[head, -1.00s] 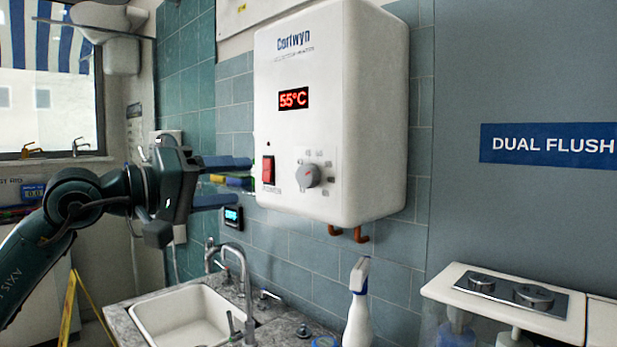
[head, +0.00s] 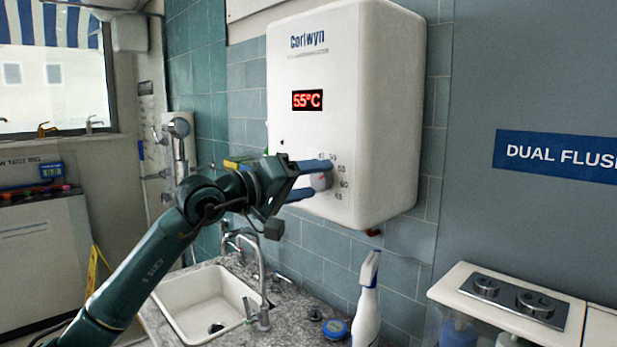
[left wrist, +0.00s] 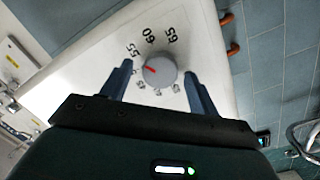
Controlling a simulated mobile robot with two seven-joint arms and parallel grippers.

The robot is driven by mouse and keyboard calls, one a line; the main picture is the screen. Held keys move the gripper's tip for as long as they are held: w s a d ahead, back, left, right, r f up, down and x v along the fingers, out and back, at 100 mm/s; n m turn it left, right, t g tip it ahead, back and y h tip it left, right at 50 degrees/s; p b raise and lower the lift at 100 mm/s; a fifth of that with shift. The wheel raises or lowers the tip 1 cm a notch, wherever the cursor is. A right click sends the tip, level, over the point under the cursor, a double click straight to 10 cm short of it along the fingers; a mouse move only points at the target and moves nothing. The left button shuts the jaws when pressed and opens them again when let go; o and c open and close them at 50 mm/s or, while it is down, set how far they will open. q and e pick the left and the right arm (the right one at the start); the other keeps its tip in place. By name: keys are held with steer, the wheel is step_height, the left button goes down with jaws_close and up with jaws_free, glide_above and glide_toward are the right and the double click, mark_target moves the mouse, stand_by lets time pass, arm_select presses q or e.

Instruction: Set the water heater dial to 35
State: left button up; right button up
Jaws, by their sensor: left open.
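The white water heater (head: 345,60) hangs on the tiled wall, and its red display (head: 307,100) reads 55°C. Its round grey dial (head: 321,181) is low on the front panel, partly covered by my gripper. In the left wrist view the dial (left wrist: 161,72) shows whole, with its red pointer towards the 55 mark (left wrist: 133,50). My left gripper (head: 321,179) is open, with one blue finger on each side of the dial. In the left wrist view there is a gap between the dial and the fingers. The heater's red switch is hidden behind my gripper. My right gripper is not in view.
Below the heater are a sink (head: 205,300) with a tall tap (head: 258,262) and a white spray bottle (head: 367,305). A cistern lid with flush buttons (head: 505,295) is at the lower right. Copper pipe stubs (left wrist: 232,48) stick out of the heater's underside.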

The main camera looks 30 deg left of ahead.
arm_select(q)
steer(key=shift+c, duration=0.2)
steer(key=c, duration=0.9)
steer(key=shift+c, duration=0.2)
steer(key=shift+f, duration=0.1)
